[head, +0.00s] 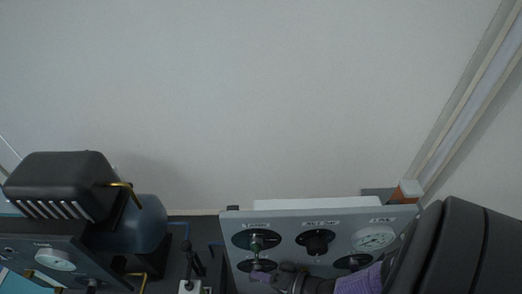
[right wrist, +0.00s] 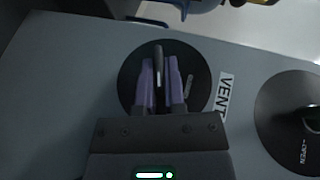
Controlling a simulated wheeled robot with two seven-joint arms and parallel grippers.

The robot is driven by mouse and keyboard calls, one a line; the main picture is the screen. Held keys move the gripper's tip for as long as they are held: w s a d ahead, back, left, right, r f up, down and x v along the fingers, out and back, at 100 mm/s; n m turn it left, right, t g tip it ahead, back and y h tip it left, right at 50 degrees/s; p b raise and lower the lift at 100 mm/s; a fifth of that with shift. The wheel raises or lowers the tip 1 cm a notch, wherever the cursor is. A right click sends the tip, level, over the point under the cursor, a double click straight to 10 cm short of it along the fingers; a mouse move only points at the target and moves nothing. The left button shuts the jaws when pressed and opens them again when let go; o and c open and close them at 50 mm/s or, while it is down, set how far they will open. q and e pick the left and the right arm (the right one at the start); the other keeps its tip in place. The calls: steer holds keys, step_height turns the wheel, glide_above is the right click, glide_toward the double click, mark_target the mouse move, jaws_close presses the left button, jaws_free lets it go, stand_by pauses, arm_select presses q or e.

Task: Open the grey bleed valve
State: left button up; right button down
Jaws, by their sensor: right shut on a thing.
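My right gripper (right wrist: 160,68) is shut on a thin grey valve handle (right wrist: 158,52) in the right wrist view, with a purple finger on each side of it. The handle stands in front of a round black plate (right wrist: 128,75) on a grey panel. A white label reading VENT (right wrist: 224,92) is beside this plate. In the head view my right gripper (head: 262,272) reaches in from the right to the panel's lower left dial, and its fingers partly hide the handle. How far the handle is turned is hard to tell. My left gripper is not in view.
The grey panel (head: 285,217) also carries a black knob (head: 316,242), a grey-handled valve (head: 257,241) and a white gauge (head: 374,237) close by. Left stand a blue tank (head: 143,225) and a black finned housing (head: 60,180). The wall behind is bare.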

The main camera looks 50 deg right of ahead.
stand_by(0.3)
steer(key=c, duration=0.7)
jaws_free()
steer(key=shift+s+d+r, duration=0.1)
steer(key=shift+s, duration=0.2)
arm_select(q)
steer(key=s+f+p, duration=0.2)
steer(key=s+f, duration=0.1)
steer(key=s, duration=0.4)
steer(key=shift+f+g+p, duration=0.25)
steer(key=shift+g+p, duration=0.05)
arm_select(e)
steer(key=v, duration=0.9)
steer(key=shift+s, duration=0.2)
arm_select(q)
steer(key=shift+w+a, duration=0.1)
